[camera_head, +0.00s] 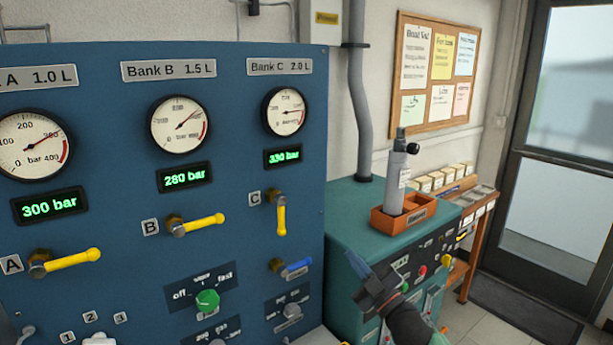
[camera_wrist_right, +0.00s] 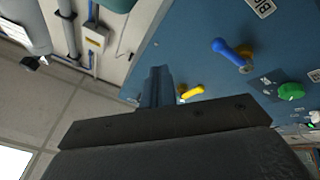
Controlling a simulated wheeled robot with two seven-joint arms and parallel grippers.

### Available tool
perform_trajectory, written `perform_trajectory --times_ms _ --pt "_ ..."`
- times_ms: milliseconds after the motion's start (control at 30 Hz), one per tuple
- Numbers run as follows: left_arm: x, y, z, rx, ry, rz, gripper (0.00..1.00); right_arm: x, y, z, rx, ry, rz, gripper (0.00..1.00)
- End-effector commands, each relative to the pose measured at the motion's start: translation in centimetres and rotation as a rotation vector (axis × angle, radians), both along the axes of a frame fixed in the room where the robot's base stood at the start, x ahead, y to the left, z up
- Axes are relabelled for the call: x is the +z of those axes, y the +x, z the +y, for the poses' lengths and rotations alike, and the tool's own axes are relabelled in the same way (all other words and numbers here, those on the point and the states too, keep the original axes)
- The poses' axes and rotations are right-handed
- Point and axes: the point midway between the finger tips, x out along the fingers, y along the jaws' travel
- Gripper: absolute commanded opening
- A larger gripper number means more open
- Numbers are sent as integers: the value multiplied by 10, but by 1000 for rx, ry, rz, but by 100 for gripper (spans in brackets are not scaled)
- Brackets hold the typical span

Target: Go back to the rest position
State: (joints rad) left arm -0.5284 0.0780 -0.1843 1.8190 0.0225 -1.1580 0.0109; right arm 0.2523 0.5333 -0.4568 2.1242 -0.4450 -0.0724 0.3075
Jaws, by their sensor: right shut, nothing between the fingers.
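My right gripper (camera_head: 364,276) is shut and empty. In the head view it is in front of the teal cabinet, to the right of the blue panel (camera_head: 120,150), and touches no handle that I can see. In the right wrist view its closed fingers (camera_wrist_right: 156,86) point toward the blue panel, with a blue handle (camera_wrist_right: 228,50) and a yellow handle (camera_wrist_right: 192,92) beyond them. My left gripper is not in view.
Yellow handles A (camera_head: 75,259) and B (camera_head: 203,223) lie sideways; handle C (camera_head: 281,220) hangs down. The displays read 300, 280 and 330 bar. The teal cabinet (camera_head: 350,215) carries an orange tray (camera_head: 394,226) with a grey cylinder (camera_head: 395,185). Floor is open near the door.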

Motion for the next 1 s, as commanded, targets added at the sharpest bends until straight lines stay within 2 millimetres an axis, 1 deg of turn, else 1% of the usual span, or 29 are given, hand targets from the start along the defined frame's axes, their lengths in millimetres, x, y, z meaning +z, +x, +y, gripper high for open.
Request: perform_trajectory --times_ms 33,167,267,300,367,400,467,500,567,600,667,700,767,800,867,900,1000 --pt "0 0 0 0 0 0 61 -14 -4 -4 -41 28 56 0" --pt "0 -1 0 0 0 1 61 -51 -13 -19 -149 84 206 0" --pt "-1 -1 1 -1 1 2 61 -81 -25 -30 -228 117 327 0" --pt "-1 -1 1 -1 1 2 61 -94 -30 -35 -260 127 377 0" --pt "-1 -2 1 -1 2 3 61 -113 -40 -42 -304 144 455 0" --pt "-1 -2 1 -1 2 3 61 -127 -47 -47 -335 151 507 0" --pt "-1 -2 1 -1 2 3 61 -147 -59 -53 -376 162 588 0" --pt "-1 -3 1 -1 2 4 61 -160 -68 -57 -403 168 642 0" --pt "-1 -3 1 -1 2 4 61 -180 -83 -63 -442 173 725 0" --pt "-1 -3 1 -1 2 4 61 -194 -94 -67 -466 177 782 0" --pt "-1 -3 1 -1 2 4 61 -213 -112 -73 -504 179 866 0" --pt "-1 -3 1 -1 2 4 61 -226 -125 -76 -525 178 924 0" --pt "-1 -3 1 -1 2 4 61 -245 -146 -81 -558 177 1012 0" --pt "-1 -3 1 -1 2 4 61 -257 -160 -84 -577 175 1069 0" --pt "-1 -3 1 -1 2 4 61 -274 -183 -88 -606 170 1160 0" --pt "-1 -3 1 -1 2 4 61 -285 -200 -91 -623 166 1218 0" --pt "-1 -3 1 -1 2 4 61 -307 -239 -95 -658 151 1357 0"
